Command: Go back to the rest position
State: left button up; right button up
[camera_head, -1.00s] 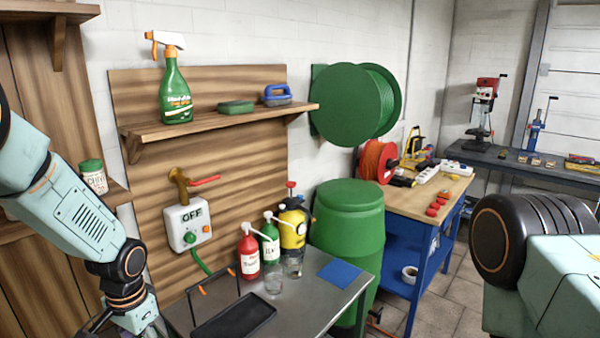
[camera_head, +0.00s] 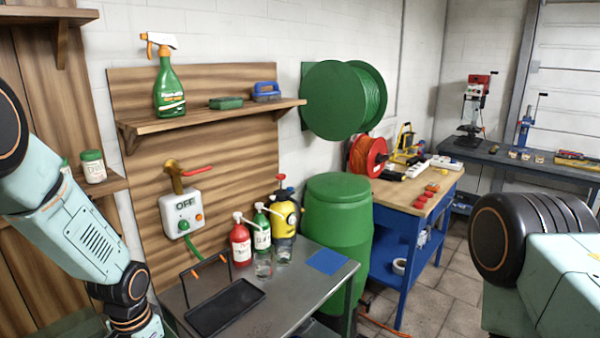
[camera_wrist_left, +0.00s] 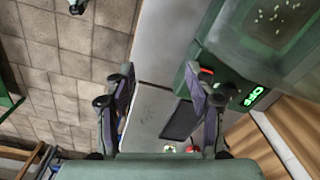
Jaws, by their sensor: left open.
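My left arm (camera_head: 70,220) comes in from the left of the head view and runs down past the bottom edge, so its gripper is out of that view. In the left wrist view, my left gripper (camera_wrist_left: 160,78) is open, its two dark fingers apart with nothing between them. Beyond the fingers lie the grey metal table top and tiled floor. Part of my right arm (camera_head: 540,260) shows at the right of the head view. My right gripper is not in view.
The metal table holds a black tray (camera_head: 226,306), a red bottle (camera_head: 240,246), a green bottle (camera_head: 261,232) and a yellow sprayer (camera_head: 285,220). A green barrel (camera_head: 337,235) stands behind it. In the wrist view, a green-framed machine (camera_wrist_left: 250,60) with a lit OFF sign is close to the right finger.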

pick_arm(q)
jog(key=s+d+f+n+h, duration=0.15)
jog(key=s+d+f, duration=0.35)
jog(key=s+f, duration=0.65)
jog(key=s+n+y, duration=0.1)
jog(key=s+n, duration=0.2)
jog(key=s, duration=1.5)
notch_tip(320, 180, down, 22)
jog(key=b, duration=2.3)
jog(key=shift+w+d+f, duration=0.25)
jog(key=shift+w+d, duration=0.05)
jog(key=shift+w, duration=0.1)
